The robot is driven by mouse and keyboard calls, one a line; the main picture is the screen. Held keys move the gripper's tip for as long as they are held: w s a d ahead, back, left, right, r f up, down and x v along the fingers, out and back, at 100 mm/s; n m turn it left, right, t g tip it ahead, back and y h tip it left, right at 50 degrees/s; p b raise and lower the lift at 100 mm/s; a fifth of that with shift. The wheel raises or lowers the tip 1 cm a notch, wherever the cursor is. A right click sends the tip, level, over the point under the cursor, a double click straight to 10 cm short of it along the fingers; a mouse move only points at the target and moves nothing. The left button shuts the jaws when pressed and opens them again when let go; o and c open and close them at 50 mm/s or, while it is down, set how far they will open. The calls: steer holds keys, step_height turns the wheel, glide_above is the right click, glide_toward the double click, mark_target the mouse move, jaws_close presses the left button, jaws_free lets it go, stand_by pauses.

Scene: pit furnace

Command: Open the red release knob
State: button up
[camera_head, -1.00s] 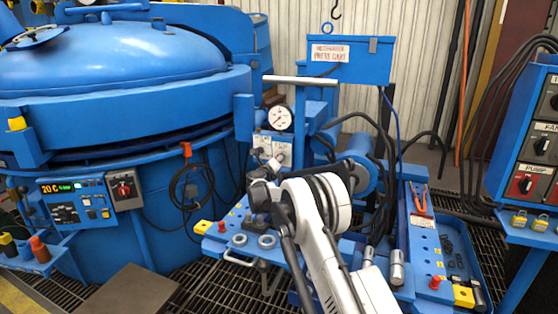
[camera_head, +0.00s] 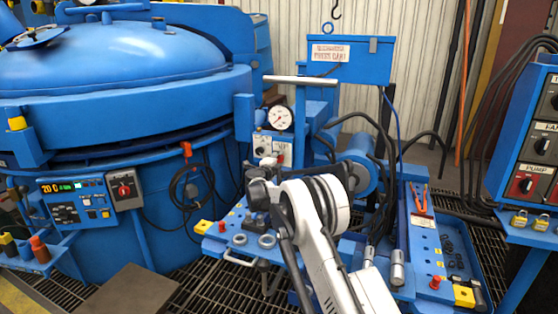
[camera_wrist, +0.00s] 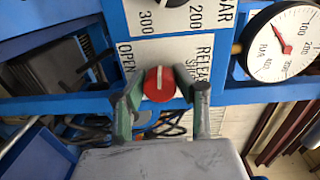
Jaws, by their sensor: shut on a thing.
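The red release knob (camera_wrist: 159,84) is round, with a white pointer line that runs roughly up and down in the wrist view. It sits on a white label plate (camera_wrist: 150,50) marked OPEN, RELEASE and SHUT. My gripper (camera_wrist: 160,90) has one green-grey finger on each side of the knob and is shut on it. The fingertips hide parts of the knob's edge. In the head view my gripper (camera_head: 268,163) is at the small panel (camera_head: 268,146) under the gauge, and my wrist hides much of the knob.
A round pressure gauge (camera_wrist: 285,45) is beside the plate, and a black knob (camera_wrist: 172,2) is above it. In the head view, the press cart's T-handle (camera_head: 312,80) stands close above the panel. Hoses (camera_head: 385,150) and a blue cylinder (camera_head: 358,172) are to the right.

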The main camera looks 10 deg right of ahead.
steer(key=shift+n, duration=0.4)
steer(key=o, duration=1.2)
steer(key=shift+s, duration=0.1)
steer(key=v, duration=1.2)
